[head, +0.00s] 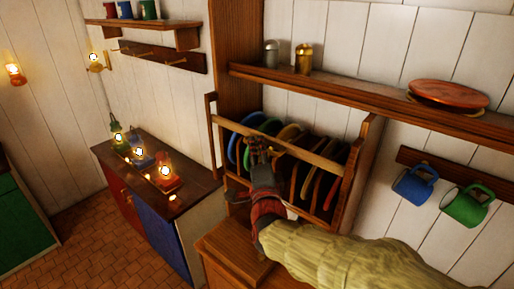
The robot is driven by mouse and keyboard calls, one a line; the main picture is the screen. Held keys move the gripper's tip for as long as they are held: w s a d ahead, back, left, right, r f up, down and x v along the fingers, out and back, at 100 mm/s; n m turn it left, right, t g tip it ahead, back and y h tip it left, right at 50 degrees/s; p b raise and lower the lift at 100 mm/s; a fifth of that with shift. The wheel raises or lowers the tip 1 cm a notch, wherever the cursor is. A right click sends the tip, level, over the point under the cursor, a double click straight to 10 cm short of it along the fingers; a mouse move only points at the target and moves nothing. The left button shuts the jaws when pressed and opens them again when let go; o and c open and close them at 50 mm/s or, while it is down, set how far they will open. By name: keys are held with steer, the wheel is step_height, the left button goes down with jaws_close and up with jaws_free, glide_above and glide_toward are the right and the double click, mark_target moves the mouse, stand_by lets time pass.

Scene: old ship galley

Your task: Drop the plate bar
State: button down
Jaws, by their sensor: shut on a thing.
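The plate bar (312,158) is a wooden rail running across the front of a wooden plate rack (359,165). Several coloured plates (297,172) stand on edge in the rack behind it, blue, green, yellow and red among them. My gripper (259,150) reaches up from the lower right and is shut on the bar, left of its middle. The bar still lies across the rack front, sloping down to the right in the picture. My gripper and arm hide part of the bar, some plates and the lower rack front.
A shelf (375,95) above the rack holds two shakers (303,59) and a red plate (448,94). A blue mug (415,185) and a green mug (467,205) hang at right. Lit lanterns (165,177) stand on a low cabinet (190,203) at left. Tiled floor is open at lower left.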

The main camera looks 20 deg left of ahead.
step_height(320, 180, down, 20)
steer(key=b, duration=1.9)
steer(key=shift+b, duration=0.35)
steer(key=shift+f, duration=0.15)
steer(key=c, duration=2.2)
jaws_free()
steer(key=shift+o, duration=1.2)
steer(key=shift+o, duration=0.3)
steer(key=shift+r, duration=0.2)
steer(key=v, duration=1.2)
